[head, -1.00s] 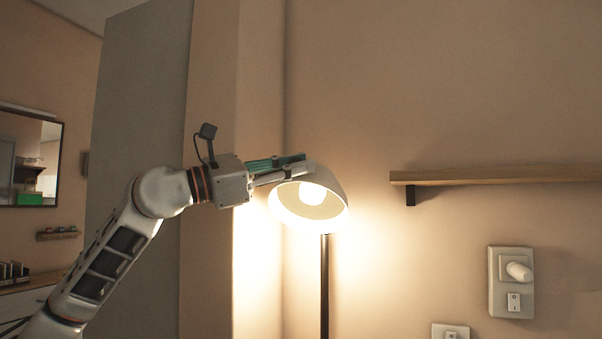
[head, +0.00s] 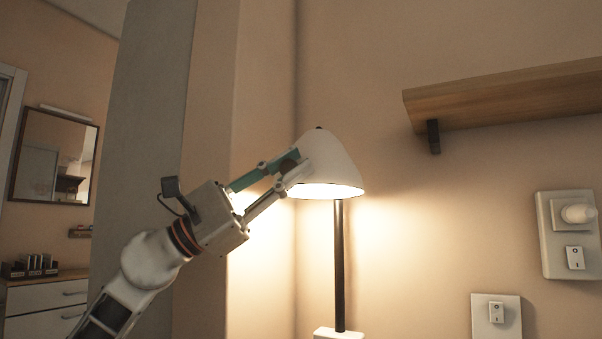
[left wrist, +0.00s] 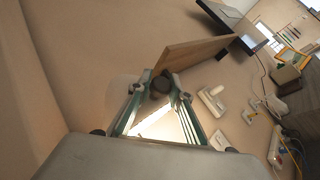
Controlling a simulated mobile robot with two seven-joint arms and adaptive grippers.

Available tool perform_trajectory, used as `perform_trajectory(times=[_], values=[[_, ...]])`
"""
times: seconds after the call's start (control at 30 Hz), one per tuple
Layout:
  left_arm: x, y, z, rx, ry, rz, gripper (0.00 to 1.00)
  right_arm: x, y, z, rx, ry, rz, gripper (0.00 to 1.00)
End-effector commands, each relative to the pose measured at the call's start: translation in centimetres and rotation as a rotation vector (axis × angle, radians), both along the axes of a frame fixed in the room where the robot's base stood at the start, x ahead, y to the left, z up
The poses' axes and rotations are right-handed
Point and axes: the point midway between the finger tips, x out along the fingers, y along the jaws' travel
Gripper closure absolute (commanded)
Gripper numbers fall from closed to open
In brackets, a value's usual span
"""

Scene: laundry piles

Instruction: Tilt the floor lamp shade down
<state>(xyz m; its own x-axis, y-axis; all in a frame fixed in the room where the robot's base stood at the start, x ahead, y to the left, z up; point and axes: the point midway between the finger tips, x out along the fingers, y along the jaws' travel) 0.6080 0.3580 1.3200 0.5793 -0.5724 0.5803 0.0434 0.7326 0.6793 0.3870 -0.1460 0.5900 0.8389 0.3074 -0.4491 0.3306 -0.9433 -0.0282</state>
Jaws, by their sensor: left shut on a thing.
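The floor lamp has a white dome shade (head: 335,165) on a dark pole (head: 339,265). The lamp is lit, and its opening faces down, with the rim close to level in the head view. My left gripper (head: 291,170) is shut on the shade's left edge, reaching up from the lower left. In the left wrist view the bright shade (left wrist: 160,125) shows between the fingers (left wrist: 160,92), partly hidden by them and the gripper body. My right gripper is not in view.
A wooden wall shelf (head: 510,97) juts out to the right of the lamp. Wall switch plates (head: 568,235) (head: 496,316) are at the lower right. A wall corner stands close behind my left arm. A mirror (head: 54,157) and drawers (head: 45,308) are far left.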

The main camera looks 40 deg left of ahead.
Motion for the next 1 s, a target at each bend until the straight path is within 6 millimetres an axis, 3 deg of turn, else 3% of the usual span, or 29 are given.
perform_trajectory(times=[0.03,0.13,0.73,0.77,0.8,1.0], values=[[0.5,-0.1,-1.1,0.001,0.013,-0.004,1.0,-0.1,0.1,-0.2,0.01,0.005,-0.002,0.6],[0.5,-0.1,-1.4,0.001,0.013,-0.005,1.0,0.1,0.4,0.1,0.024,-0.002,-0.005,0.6],[0.5,-0.3,-1.9,0.004,0.015,-0.007,1.0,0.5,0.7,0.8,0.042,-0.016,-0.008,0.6],[0.5,-0.3,-1.9,0.004,0.015,-0.007,0.76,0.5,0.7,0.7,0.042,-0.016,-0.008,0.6],[0.5,-0.3,-2.0,0.004,0.015,-0.007,0.65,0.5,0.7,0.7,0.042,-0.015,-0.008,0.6],[0.4,-0.1,-1.7,0.002,0.01,-0.006,0.64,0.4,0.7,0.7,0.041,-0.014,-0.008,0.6]])
